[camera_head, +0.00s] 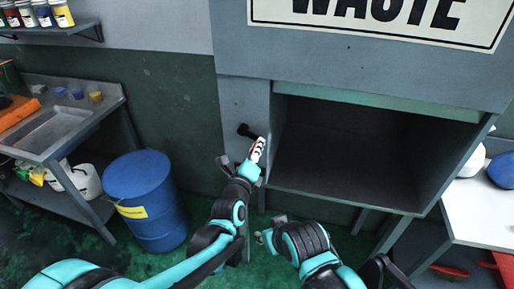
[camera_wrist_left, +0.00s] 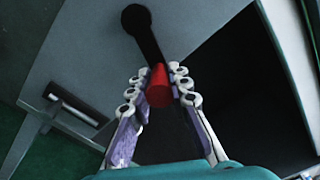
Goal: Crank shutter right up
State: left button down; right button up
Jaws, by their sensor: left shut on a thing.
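My left gripper (camera_head: 259,150) is at the wall panel just left of the waste opening. In the left wrist view its two fingers (camera_wrist_left: 160,85) are shut on the red crank handle (camera_wrist_left: 159,88), one on each side. The black crank arm (camera_wrist_left: 146,40) runs from the handle up to a round pivot on the grey panel. In the head view the crank (camera_head: 246,131) shows as a small black piece beside the gripper. The shutter's pale green edge (camera_head: 390,105) shows along the top of the dark opening. My right gripper (camera_head: 267,234) is low, below the opening; its fingers are unclear.
The open compartment (camera_head: 350,145) looks empty, under a WASTE sign (camera_head: 380,20). A blue barrel (camera_head: 145,195) and sink bench (camera_head: 55,125) stand left. A white table (camera_head: 485,210) is at the right. A grey bar (camera_wrist_left: 75,103) juts out beside the crank in the wrist view.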

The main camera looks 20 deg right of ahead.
dwell(0.4)
pick_arm(q)
jog(key=c, duration=1.4)
grip_release()
jog(key=shift+w+a, duration=0.1)
jog(key=v, duration=1.2)
jog(key=shift+f, duration=0.1)
